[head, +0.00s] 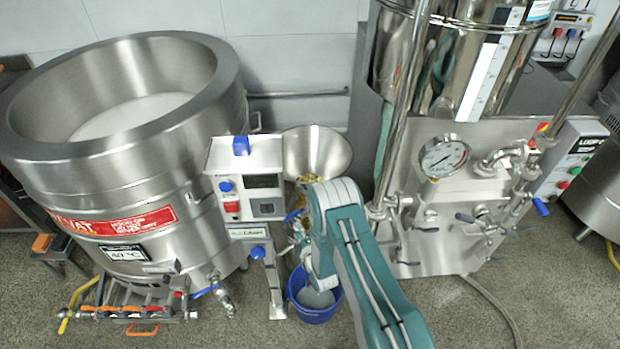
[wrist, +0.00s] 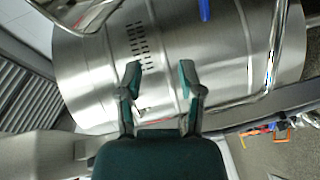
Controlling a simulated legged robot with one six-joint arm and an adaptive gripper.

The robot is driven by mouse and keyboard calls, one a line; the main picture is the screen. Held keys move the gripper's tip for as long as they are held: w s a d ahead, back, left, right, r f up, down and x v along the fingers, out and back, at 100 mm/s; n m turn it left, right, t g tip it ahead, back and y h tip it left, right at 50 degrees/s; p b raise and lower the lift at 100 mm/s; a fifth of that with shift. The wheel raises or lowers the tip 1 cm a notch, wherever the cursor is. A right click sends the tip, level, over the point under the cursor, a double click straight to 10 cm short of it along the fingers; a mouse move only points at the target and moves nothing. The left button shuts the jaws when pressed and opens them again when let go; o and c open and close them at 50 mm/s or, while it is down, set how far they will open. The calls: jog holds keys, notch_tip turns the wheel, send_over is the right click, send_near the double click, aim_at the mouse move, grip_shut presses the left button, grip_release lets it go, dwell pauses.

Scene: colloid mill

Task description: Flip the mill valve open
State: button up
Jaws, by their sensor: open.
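The colloid mill appears to be the steel unit with a funnel hopper (head: 317,152) and a control box (head: 245,180) in the middle of the head view. In the wrist view, a steel cylinder (wrist: 225,60) with slotted vents lies across the picture. A blue handle (wrist: 204,10) shows at the top edge, apart from my fingers; I cannot tell for sure that it is the mill valve. My gripper (wrist: 160,72) is open and empty, its two fingers in front of the cylinder. In the head view my arm hides part of the mill and my gripper is not clearly seen.
A large steel vat (head: 120,170) stands at the left with valves and pipes at its foot. A blue bucket (head: 318,308) is on the floor beside my arm. A steel machine with a gauge (head: 443,157) stands at the right. A hose (head: 490,300) lies on the floor.

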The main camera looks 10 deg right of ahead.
jog(key=w+d+r+m+g+h, duration=0.1)
jog(key=w+d+r+m, duration=0.1)
jog(key=r, duration=0.9)
jog(key=w+d+r+m+g+h, duration=0.1)
jog(key=w+d+r+m, duration=0.1)
jog(key=r, duration=0.8)
jog(key=shift+w+r+m+g+h, duration=0.3)
jog(key=shift+w+r+m+g, duration=0.15)
jog(key=shift+m, duration=0.55)
jog(key=shift+f, duration=0.1)
